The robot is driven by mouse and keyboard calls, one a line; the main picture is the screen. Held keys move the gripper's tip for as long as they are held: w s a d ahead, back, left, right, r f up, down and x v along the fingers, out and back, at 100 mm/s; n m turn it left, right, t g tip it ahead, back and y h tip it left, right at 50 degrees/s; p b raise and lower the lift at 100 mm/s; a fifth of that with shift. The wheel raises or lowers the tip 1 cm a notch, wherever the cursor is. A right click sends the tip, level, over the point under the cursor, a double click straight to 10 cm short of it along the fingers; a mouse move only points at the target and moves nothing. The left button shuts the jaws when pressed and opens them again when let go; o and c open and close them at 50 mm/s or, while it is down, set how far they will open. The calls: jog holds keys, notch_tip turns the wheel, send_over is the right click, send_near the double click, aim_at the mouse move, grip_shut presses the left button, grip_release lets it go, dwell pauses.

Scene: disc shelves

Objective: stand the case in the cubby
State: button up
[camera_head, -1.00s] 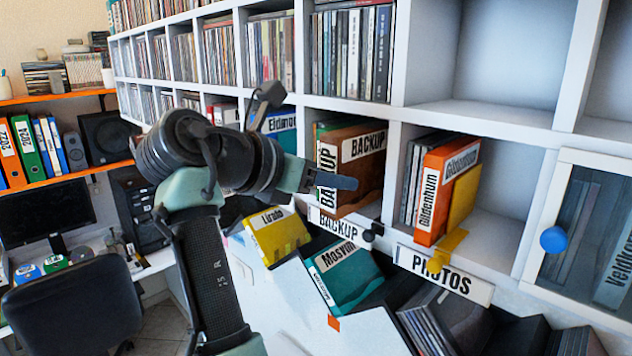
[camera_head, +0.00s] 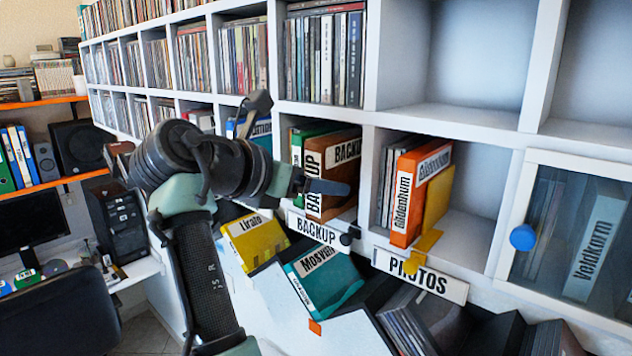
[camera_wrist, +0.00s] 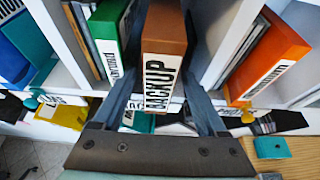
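The case is brown with white BACKUP labels (camera_head: 343,178). It stands about upright in the cubby (camera_head: 358,214), beside a green case (camera_head: 297,150), and its front part shows past the neighbours. A BACKUP sign (camera_head: 314,229) hangs below the cubby opening. My gripper (camera_head: 318,187) reaches in from the left, one finger across the case's near side. In the wrist view the brown case (camera_wrist: 163,55) lies between my two fingers (camera_wrist: 165,55), which run along both sides of it and appear closed on it. Whether its base touches the cubby floor is hidden.
The cubby to the right holds an orange case (camera_head: 410,200) and a yellow one, above a PHOTOS sign (camera_head: 420,275). A glass door with a blue knob (camera_head: 522,237) is at right. Below lie a yellow case (camera_head: 255,238) and a teal case (camera_head: 325,278). Upper right compartments are empty.

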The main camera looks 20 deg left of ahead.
jog(key=shift+f, duration=0.1)
jog(key=b+v, duration=0.6)
jog(key=v, duration=0.7)
dwell(0.4)
